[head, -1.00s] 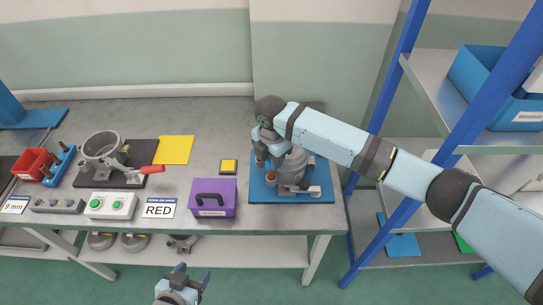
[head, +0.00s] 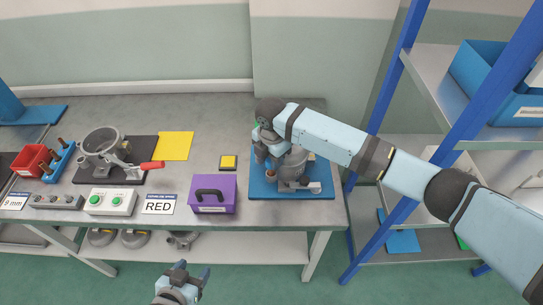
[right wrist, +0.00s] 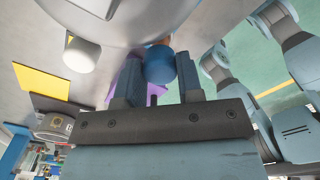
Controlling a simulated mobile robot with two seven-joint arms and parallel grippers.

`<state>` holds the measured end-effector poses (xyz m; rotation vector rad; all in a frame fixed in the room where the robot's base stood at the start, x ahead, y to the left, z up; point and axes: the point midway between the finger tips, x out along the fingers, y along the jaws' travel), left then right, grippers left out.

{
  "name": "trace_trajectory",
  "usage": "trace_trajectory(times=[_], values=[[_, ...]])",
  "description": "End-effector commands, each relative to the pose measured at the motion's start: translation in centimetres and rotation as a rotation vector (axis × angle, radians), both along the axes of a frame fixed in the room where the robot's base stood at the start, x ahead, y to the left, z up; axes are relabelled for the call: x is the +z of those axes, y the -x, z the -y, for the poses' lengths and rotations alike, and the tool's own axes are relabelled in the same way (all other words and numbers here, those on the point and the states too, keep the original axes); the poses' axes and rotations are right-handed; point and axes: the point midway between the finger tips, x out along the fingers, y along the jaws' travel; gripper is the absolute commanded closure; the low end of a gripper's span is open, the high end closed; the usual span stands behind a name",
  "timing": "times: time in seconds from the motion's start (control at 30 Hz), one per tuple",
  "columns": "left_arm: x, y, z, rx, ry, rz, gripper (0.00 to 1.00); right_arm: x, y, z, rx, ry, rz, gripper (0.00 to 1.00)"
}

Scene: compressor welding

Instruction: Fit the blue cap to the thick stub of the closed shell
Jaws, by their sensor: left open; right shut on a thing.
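The closed shell (head: 293,170) is grey and stands on a blue mat (head: 325,193) at the right end of the bench. It fills the top of the right wrist view (right wrist: 125,12). A copper-coloured stub (head: 271,176) shows on its left side. My right gripper (head: 262,154) is beside the shell's left side and is shut on the blue cap (right wrist: 160,66). A small brownish part shows just behind the cap; I cannot tell whether the cap touches a stub. My left gripper (head: 183,283) is open and empty, low in front of the bench.
A clamp fixture (head: 103,155) stands farther left. A blue-post shelf (head: 400,150) is at the right.

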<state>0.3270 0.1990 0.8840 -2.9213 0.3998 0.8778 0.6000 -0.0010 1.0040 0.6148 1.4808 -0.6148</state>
Motion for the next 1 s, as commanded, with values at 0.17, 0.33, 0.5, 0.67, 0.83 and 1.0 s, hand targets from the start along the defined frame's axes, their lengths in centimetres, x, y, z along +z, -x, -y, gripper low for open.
trace_trajectory(times=[0.17, 0.33, 0.5, 0.67, 0.83, 1.0], values=[[0.23, 0.00, 0.00, 0.000, 0.000, 0.000, 0.40, -0.02, 0.01, -0.01, 0.000, 0.000, 0.000, 1.00], [0.34, 0.00, -0.01, 0.000, 0.000, 0.000, 0.40, -0.09, 0.02, -0.01, 0.000, 0.000, 0.000, 1.00], [0.32, 0.00, 0.00, 0.000, 0.000, 0.000, 0.40, -0.14, 0.02, -0.01, 0.000, 0.000, 0.000, 1.00], [0.32, 0.00, 0.01, 0.000, 0.000, 0.000, 0.40, -0.14, 0.02, -0.01, 0.000, 0.000, 0.000, 0.45], [0.33, 0.00, 0.01, 0.000, 0.000, 0.000, 0.40, -0.14, 0.01, 0.00, 0.000, 0.001, -0.001, 0.36], [0.34, -0.01, 0.04, -0.001, 0.001, 0.000, 0.40, -0.09, 0.01, 0.00, 0.000, 0.000, 0.000, 0.36]])
